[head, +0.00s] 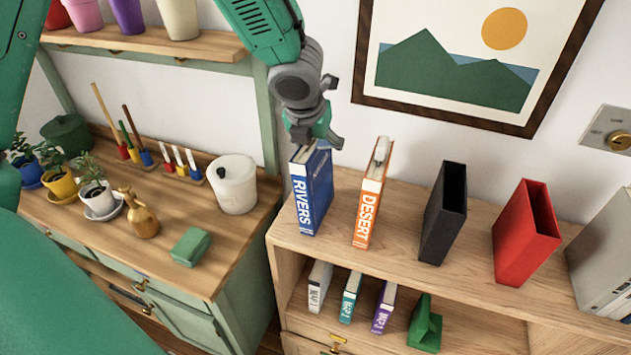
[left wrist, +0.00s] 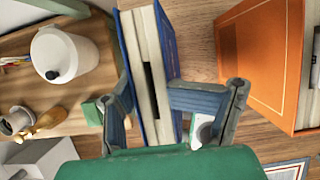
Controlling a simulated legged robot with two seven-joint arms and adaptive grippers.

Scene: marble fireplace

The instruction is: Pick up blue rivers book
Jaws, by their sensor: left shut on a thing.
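The blue RIVERS book (head: 312,192) stands upright at the left end of the wooden shelf top in the head view. My left gripper (head: 312,138) reaches down onto the top of this book from above. In the left wrist view the blue book (left wrist: 167,45) sits between the two fingers of the left gripper (left wrist: 160,100), which is shut on it. The book's lower part is hidden there by my gripper. I cannot tell whether the book's base is off the shelf. My right gripper is not in view.
An orange DESERT book (head: 370,200) stands just right of the blue one. A black holder (head: 443,215) and a red holder (head: 524,235) stand further right. A white lidded pot (head: 232,185) is on the lower bench at left. A framed picture (head: 520,128) hangs behind.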

